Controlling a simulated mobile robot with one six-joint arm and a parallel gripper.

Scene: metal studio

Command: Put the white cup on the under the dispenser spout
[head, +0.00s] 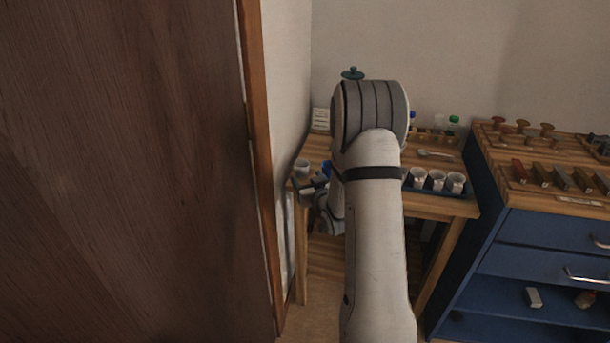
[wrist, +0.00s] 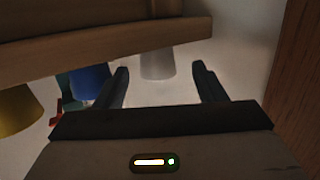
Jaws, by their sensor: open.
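A white cup (head: 301,168) stands at the left end of the wooden table in the head view. In the wrist view the cup (wrist: 157,64) shows between my finger tips, beyond them and partly cut off by a wooden edge. My gripper (head: 308,184) is open and empty, at the table's left front edge just in front of the cup. Both open fingers show in the wrist view (wrist: 160,70). A teal lid or knob (head: 352,73) shows above my arm; what it belongs to is hidden. I cannot make out the dispenser spout.
A blue tray (head: 427,191) with several white cups stands at the table's right. A blue object (head: 326,167) is right of the cup; a yellow one (wrist: 14,110) shows in the wrist view. A wall and brown panel (head: 130,170) are close left. A blue cabinet (head: 530,240) stands right.

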